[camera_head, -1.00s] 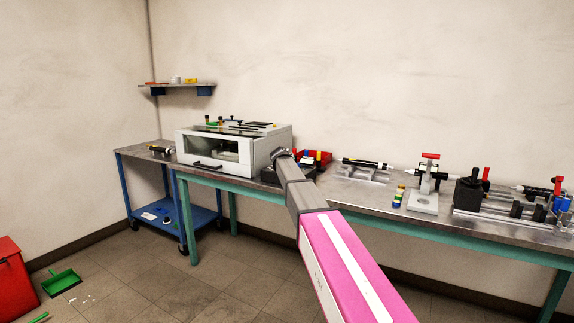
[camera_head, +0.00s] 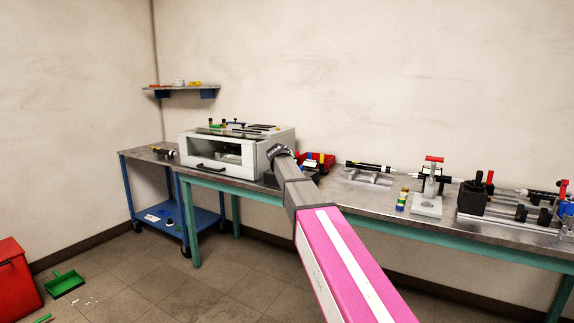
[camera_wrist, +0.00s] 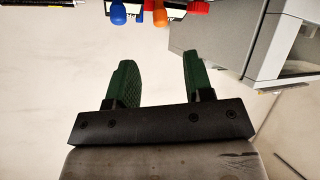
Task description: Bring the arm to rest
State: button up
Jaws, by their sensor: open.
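My arm, with a pink link and grey segments, reaches up from the bottom right toward the bench in the head view. Its far end is beside the right side of the white machine. My gripper (camera_wrist: 156,78) shows in the wrist view with two green textured fingers set well apart and nothing between them. The fingers are hard to make out in the head view.
The white machine (camera_head: 262,157) stands on the steel bench (camera_head: 235,184). A clamp stand (camera_head: 428,207) and fixtures line the bench to the right. A blue cart (camera_head: 150,195) stands left; the floor in front is mostly clear.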

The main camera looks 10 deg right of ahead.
jog(key=s+d+f+g+y, duration=0.1)
jog(key=s+d+f+g, duration=0.2)
jog(key=s+f, duration=0.8)
jog(key=s+d+f+g, duration=0.25)
jog(key=s+f, duration=0.55)
jog(key=f, duration=0.5)
jog(key=s+f+g+y, duration=0.1)
jog(key=s+f+g, duration=0.1)
jog(key=s+f, duration=0.3)
jog(key=s+f+g+y, duration=0.1)
jog(key=s+f, duration=0.3)
jog(key=s, duration=0.7)
jog(key=s+f+g+y, duration=0.1)
jog(key=s+f+g, duration=0.2)
jog(key=s, duration=0.6)
notch_tip(320, 180, down, 3)
jog(key=shift+d+r+n+g, duration=0.15)
jog(key=shift+r+n+g, duration=0.05)
jog(key=shift+n+g, duration=0.2)
jog(key=shift+w, duration=0.1)
jog(key=shift+c, duration=0.4)
